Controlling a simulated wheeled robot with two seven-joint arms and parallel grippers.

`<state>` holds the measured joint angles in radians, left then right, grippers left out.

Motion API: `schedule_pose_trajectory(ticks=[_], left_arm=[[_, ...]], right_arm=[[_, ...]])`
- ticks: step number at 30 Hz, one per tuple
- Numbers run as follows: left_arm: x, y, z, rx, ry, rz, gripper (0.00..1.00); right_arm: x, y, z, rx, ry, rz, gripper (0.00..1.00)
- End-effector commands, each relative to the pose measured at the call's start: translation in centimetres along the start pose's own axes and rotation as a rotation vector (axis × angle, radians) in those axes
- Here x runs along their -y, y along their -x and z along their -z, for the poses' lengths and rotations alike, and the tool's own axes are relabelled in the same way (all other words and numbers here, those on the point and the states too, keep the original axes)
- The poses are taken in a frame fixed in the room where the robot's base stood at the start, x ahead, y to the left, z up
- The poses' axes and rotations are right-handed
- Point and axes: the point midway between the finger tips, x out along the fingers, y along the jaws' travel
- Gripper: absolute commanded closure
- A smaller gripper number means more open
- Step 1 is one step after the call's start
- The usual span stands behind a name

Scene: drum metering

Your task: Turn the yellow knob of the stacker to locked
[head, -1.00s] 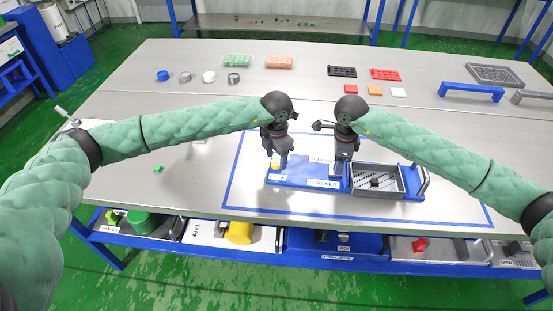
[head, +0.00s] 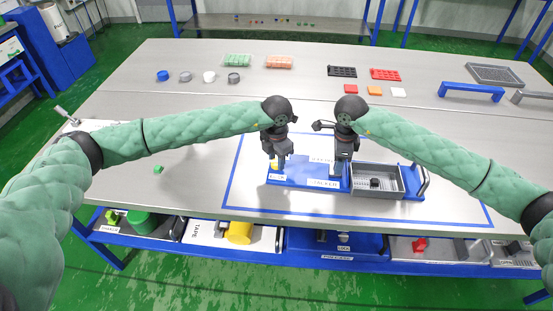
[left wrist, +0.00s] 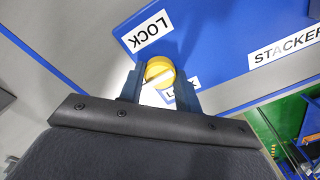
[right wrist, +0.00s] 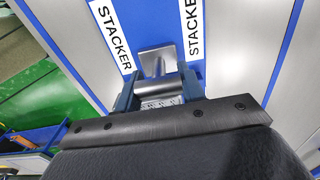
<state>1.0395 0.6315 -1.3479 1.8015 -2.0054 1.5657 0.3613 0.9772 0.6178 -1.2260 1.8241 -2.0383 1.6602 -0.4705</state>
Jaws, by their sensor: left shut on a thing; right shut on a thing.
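The blue stacker (head: 300,175) lies inside the blue outline on the table. Its yellow knob (left wrist: 159,71) has a pale bar across it and sits between the fingers of my left gripper (left wrist: 160,88) in the left wrist view. A LOCK label (left wrist: 147,30) is beside the knob; a second label under the fingers is partly hidden. In the head view my left gripper (head: 277,160) covers most of the knob. My right gripper (right wrist: 158,92) is shut on a grey metal piece (right wrist: 157,62) of the stacker, between two STACKER labels.
A grey tray (head: 362,190) with a small black part adjoins the stacker on the right. A small green piece (head: 158,169) lies to the left. Caps, racks, coloured squares and a blue handle (head: 470,91) stand further back. The table's left middle is mostly clear.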

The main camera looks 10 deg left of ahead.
Motion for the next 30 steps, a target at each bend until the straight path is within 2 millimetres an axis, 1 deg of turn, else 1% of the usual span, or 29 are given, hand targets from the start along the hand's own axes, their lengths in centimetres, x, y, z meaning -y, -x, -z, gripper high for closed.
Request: schedule_pose_trajectory(ticks=[5,11,30], left_arm=[[-0.01,-0.06,0.03,-0.001,0.069,0.000,0.90],[0.00,-0.02,0.02,-0.001,0.214,0.000,0.90],[0.01,-0.05,0.04,-0.001,0.820,0.000,0.90]], right_arm=[[0.03,0.05,0.02,0.000,0.000,0.001,1.00],[0.02,0.05,0.02,0.000,0.000,0.001,1.00],[0.01,0.04,0.02,0.000,0.000,0.000,1.00]])
